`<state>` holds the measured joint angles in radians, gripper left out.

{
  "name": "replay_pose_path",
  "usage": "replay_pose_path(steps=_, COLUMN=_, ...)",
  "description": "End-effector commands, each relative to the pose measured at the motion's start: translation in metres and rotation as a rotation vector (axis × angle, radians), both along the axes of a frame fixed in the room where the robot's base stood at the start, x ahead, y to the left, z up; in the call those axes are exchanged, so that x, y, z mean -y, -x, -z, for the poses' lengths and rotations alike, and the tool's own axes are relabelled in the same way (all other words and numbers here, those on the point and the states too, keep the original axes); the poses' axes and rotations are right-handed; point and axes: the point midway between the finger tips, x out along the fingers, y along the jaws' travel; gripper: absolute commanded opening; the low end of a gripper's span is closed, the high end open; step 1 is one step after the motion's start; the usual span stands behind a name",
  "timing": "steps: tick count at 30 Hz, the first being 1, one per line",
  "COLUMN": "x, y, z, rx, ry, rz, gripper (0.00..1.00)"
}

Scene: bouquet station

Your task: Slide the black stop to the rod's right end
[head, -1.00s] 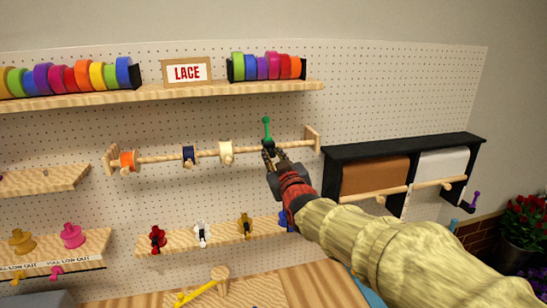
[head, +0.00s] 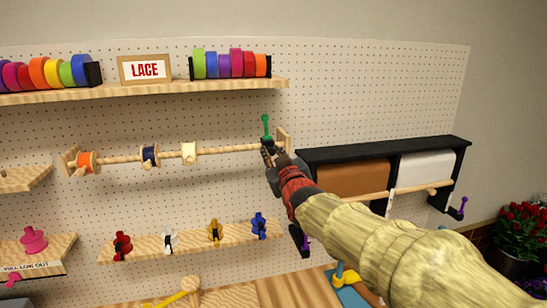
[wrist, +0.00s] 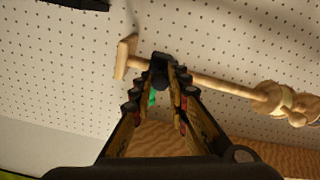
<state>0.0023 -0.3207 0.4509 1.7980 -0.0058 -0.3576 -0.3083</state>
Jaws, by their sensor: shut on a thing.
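The black stop (wrist: 160,71) sits on the wooden rod (wrist: 215,83), close to the rod's right-end bracket (head: 283,139). In the wrist view that bracket (wrist: 126,57) is at the left, with a short piece of bare rod between it and the stop. My gripper (wrist: 161,82) is shut on the stop. In the head view my gripper (head: 268,150) is at the right end of the rod and mostly hides the stop. A green knobbed piece (head: 266,127) stands up at the stop; whether it is joined to the stop is unclear.
Orange (head: 86,163), dark blue (head: 149,156) and cream (head: 188,153) spools are on the rod to the left. A shelf of ribbon rolls (head: 231,64) is above. A black paper-roll rack (head: 305,157) is just right of the rod.

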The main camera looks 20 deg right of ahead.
Motion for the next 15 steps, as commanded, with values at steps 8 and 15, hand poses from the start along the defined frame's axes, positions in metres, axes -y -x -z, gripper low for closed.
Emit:
replay_pose_path(steps=8, x=-0.0001, y=-0.0001, z=0.0003, rx=-0.001, ry=0.0, rz=0.0, gripper=0.27)
replay_pose_path(steps=15, x=-0.0002, y=0.0, z=0.0002, rx=0.0, ry=0.0, rz=0.0, gripper=0.35)
